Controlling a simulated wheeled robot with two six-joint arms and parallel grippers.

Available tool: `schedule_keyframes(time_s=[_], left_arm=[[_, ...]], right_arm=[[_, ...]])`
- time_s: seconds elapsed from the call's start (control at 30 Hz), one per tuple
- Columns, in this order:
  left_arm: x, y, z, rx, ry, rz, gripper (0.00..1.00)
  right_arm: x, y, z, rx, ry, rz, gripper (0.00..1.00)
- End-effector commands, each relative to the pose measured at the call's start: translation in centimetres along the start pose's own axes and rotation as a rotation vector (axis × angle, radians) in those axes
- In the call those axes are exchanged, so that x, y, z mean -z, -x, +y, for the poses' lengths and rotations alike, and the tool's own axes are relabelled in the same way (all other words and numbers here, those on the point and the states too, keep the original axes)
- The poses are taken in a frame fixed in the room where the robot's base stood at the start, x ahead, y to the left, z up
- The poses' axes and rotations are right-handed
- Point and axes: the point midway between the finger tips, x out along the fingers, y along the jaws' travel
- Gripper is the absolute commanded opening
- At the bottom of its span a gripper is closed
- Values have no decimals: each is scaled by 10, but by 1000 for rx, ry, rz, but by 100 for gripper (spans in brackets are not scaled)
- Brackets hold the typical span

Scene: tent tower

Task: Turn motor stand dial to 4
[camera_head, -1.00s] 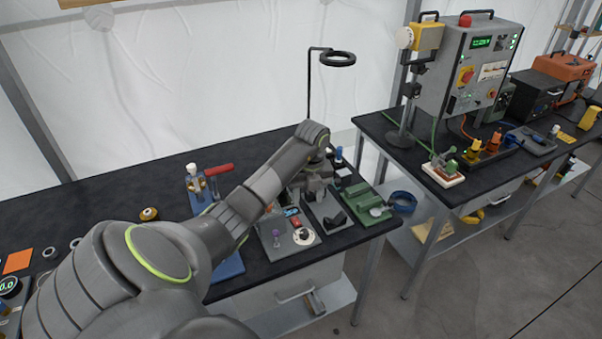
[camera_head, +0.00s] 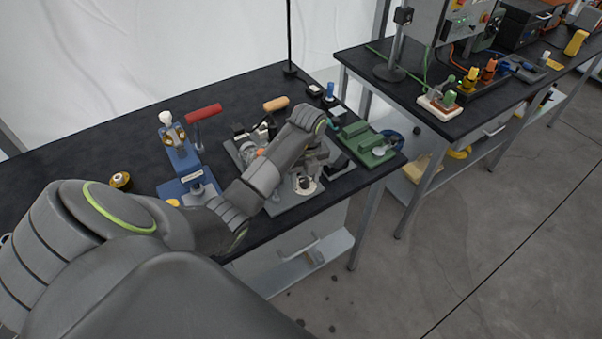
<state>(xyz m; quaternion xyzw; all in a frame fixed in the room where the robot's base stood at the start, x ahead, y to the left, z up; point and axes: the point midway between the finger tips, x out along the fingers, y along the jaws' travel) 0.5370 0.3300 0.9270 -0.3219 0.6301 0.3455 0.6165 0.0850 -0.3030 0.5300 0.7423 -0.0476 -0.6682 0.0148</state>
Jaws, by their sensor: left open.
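The motor stand is a grey base plate (camera_head: 285,208) near the front right edge of the black bench. Its dial (camera_head: 306,186) is a pale disc with a dark knob, at the front of the plate. My left gripper (camera_head: 308,172) is open and points down right over the dial, partly covering it. I cannot tell whether the fingers touch the knob or which number it points to. My left forearm hides much of the stand. My right gripper is not in view.
A blue fixture with a red-handled lever (camera_head: 203,112) stands to the left. A green fixture (camera_head: 369,153) stands to the right, close to the gripper. A thin black post (camera_head: 289,45) rises behind. A second bench (camera_head: 408,99) stands across a gap.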

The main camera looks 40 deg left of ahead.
Motion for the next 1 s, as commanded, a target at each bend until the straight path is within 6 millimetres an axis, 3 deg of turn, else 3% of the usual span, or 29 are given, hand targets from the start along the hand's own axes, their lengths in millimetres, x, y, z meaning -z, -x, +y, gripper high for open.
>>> schedule_keyframes(time_s=[0.2, 0.53, 1.0], left_arm=[[0, 0, 0, 0, 0, 0, 47], [0, 0, 0, 0, 0, 0, 4], [0, -1, 0, 1, -126, -7, 4]], right_arm=[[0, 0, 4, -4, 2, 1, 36], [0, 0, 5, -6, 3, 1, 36], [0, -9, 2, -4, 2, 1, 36]])
